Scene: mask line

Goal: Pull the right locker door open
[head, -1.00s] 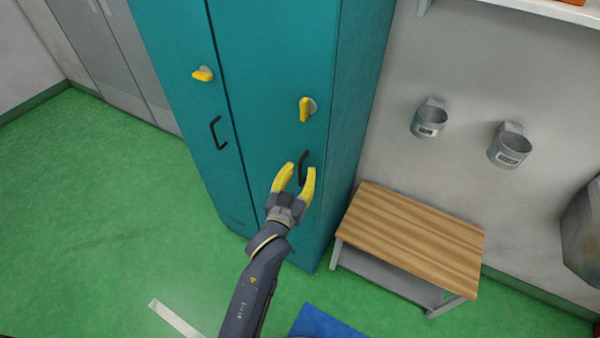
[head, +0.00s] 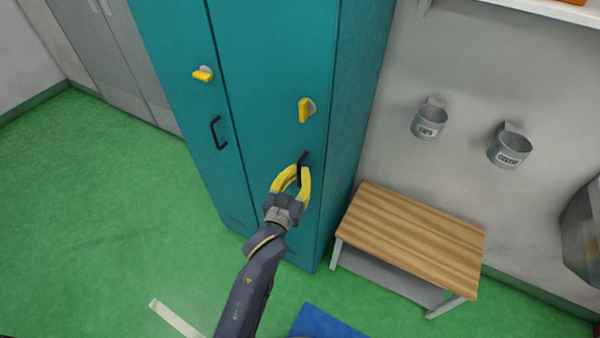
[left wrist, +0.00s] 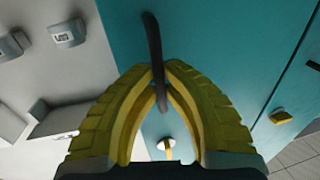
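The teal locker has a right door (head: 270,80) and a left door (head: 180,80), and both look closed. The right door has a black bar handle (head: 305,160) low down and a yellow latch knob (head: 306,110) above it. My left gripper (head: 303,170) is at the black handle with its yellow fingers drawn together around it. In the left wrist view the fingertips (left wrist: 160,72) meet on the handle (left wrist: 153,40), which passes between them. The left door has its own black handle (head: 217,133) and yellow knob (head: 203,74). My right gripper is not in view.
A wooden-topped bench (head: 410,240) stands right of the locker. Two grey wall cups (head: 429,121) hang above it. Grey cabinets (head: 110,60) stand at the left. A blue mat (head: 325,323) lies at the bottom. The green floor in front is mostly clear.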

